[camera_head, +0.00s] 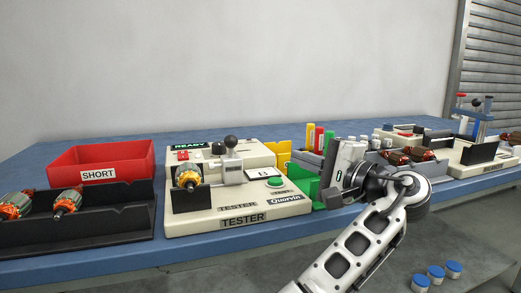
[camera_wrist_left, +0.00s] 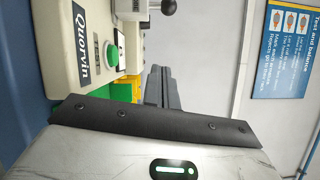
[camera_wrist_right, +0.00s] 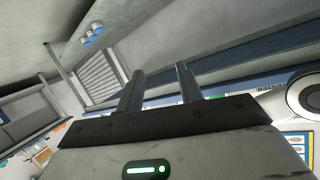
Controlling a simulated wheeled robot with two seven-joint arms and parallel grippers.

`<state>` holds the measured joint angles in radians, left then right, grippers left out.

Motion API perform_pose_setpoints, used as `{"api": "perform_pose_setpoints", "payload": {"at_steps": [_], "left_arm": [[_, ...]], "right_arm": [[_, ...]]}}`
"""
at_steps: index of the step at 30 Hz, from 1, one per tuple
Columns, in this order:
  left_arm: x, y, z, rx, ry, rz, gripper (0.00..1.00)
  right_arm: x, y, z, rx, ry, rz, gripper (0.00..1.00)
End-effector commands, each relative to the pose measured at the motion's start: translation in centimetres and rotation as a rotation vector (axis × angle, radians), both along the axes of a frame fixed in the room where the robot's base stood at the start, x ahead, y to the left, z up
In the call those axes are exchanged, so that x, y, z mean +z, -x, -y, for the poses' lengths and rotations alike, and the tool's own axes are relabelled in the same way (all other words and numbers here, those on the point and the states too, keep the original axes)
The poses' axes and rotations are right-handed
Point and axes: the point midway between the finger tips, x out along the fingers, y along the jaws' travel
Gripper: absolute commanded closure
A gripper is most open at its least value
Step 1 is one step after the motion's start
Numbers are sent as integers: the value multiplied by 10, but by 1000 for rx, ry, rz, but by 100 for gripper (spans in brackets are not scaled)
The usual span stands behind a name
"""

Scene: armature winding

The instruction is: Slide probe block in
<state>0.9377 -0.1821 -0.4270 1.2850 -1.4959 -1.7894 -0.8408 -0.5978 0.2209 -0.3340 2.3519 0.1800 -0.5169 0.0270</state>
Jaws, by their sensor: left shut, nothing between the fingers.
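The cream tester (camera_head: 270,201) stands on the bench with an armature (camera_head: 188,179) seated at its front left. The probe block (camera_head: 232,172) is the grey block right of the armature, with a black ball knob (camera_head: 231,142) above it. A gap to the armature is hard to judge. My left gripper (camera_head: 333,197) is beside the tester's right end, clear of the probe block. In the left wrist view its fingers (camera_wrist_left: 161,88) are together and empty; the tester (camera_wrist_left: 82,40) lies at upper left. My right gripper (camera_wrist_right: 160,85) shows only in its wrist view, fingers apart and empty.
A red SHORT bin (camera_head: 100,160) and a black tray (camera_head: 100,220) with armatures stand left of the tester. Yellow and green bins (camera_head: 305,185) crowd near my left gripper. More fixtures (camera_head: 480,150) stand at right. Blue-capped pots (camera_head: 436,272) are at lower right.

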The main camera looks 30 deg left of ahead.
Motion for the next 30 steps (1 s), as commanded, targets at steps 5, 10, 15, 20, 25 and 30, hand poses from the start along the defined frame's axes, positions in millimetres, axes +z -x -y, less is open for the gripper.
{"api": "perform_pose_setpoints", "payload": {"at_steps": [5, 10, 15, 20, 25, 30], "left_arm": [[-1, -5, -19, 4, -1, 0, 100], [0, -13, -52, 4, 0, 1, 100], [2, -23, -88, 5, -2, 2, 100], [5, -13, -105, 0, 0, 4, 100], [10, 2, -113, 0, 1, 2, 100], [11, 8, -115, 0, 1, -1, 100]], "right_arm": [[0, 0, -1, 1, -6, 14, 64], [4, 0, -2, 2, -23, 43, 64], [2, 1, -4, 4, -56, 41, 64], [3, 1, -6, 6, -88, 44, 64], [11, -3, -8, 6, -121, 64, 64], [14, -4, -9, 5, -133, 68, 64]]}}
